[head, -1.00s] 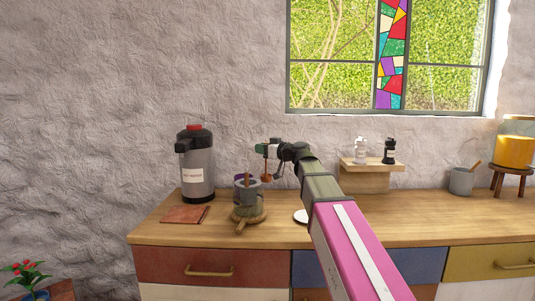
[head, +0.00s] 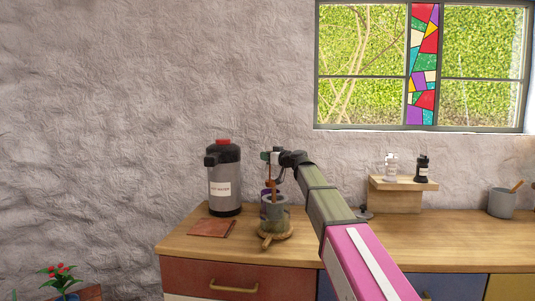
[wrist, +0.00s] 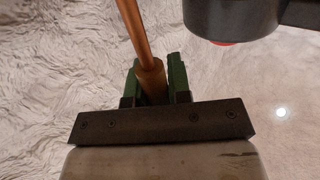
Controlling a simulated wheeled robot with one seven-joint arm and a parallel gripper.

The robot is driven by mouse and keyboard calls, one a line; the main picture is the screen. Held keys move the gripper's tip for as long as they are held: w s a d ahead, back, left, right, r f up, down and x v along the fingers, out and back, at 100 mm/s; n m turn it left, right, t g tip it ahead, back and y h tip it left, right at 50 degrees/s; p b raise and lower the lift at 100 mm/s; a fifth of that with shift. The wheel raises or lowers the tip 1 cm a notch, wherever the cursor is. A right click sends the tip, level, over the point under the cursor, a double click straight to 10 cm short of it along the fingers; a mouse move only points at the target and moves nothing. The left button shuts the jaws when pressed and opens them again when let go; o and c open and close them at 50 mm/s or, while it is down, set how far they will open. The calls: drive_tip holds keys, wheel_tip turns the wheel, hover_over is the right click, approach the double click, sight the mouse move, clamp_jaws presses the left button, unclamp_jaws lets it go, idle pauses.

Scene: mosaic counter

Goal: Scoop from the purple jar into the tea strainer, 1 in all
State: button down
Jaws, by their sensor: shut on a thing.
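My gripper (head: 272,158) is above the grey pot. In the wrist view its green fingers (wrist: 157,84) are shut on a copper-brown rod (wrist: 137,32), the handle of a scoop. In the head view the scoop's brown lower end (head: 269,183) hangs just above or behind the pot. A purple patch (head: 264,194), probably the purple jar, shows behind the pot and is mostly hidden. The grey pot (head: 271,211) stands on a round wooden stand with a short handle (head: 275,233). A brown stick rises from its mouth. I cannot make out the tea strainer for certain.
A hot-water flask (head: 224,180) with a red button stands close left of the pot. A brown mat (head: 212,228) lies before it. A small shelf (head: 398,192) with two shakers and a grey mug (head: 501,203) are to the right. The right counter looks mostly clear.

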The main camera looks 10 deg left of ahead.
drive_tip(key=shift+f, duration=4.55)
wheel_tip(320, 180, up, 10)
drive_tip(key=s+r, duration=0.3)
drive_tip(key=s, duration=0.8)
drive_tip(key=s+d+r, duration=0.1)
drive_tip(key=s+r, duration=0.3)
drive_tip(key=s, duration=0.7)
drive_tip(key=shift+s+d+r, duration=0.15)
drive_tip(key=shift+s+d, duration=0.1)
drive_tip(key=shift+s, duration=0.15)
drive_tip(key=shift+w+d, duration=0.1)
